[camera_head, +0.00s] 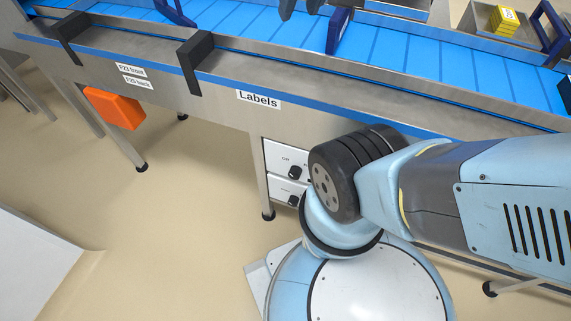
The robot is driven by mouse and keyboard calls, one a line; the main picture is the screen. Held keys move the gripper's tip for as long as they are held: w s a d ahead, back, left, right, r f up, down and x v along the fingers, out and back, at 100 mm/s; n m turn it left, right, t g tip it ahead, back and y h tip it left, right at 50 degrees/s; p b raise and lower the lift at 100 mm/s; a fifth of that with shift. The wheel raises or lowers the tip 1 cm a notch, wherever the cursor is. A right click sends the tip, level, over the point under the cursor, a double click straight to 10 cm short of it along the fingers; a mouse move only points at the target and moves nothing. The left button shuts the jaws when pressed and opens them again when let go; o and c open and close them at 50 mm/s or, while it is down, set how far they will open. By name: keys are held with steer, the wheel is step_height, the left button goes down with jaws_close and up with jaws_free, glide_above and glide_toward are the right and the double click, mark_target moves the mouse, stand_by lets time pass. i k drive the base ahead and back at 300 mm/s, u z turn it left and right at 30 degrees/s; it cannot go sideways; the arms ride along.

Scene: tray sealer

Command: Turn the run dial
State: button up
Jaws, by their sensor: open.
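Two black dials sit on white panels under the conveyor, below the "Labels" sign. The upper dial (295,172) has "Off" printed to its upper left; the rest of its lettering is hidden behind my arm. The lower dial (294,200) is on a second panel just beneath, its lettering too small to read. I cannot tell from the lettering which one is the run dial. My arm covers the right side of both panels.
The steel conveyor with a blue belt (384,50) runs across the top. An orange box (113,108) hangs under its left part. Conveyor legs (258,180) stand near the panels. The beige floor at left is clear, except for a white surface (35,262) at lower left.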

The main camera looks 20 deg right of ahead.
mark_target(294, 173)
steer(key=k, duration=1.65)
steer(key=z, duration=0.55)
steer(key=i, duration=1.15)
steer(key=z, duration=0.2)
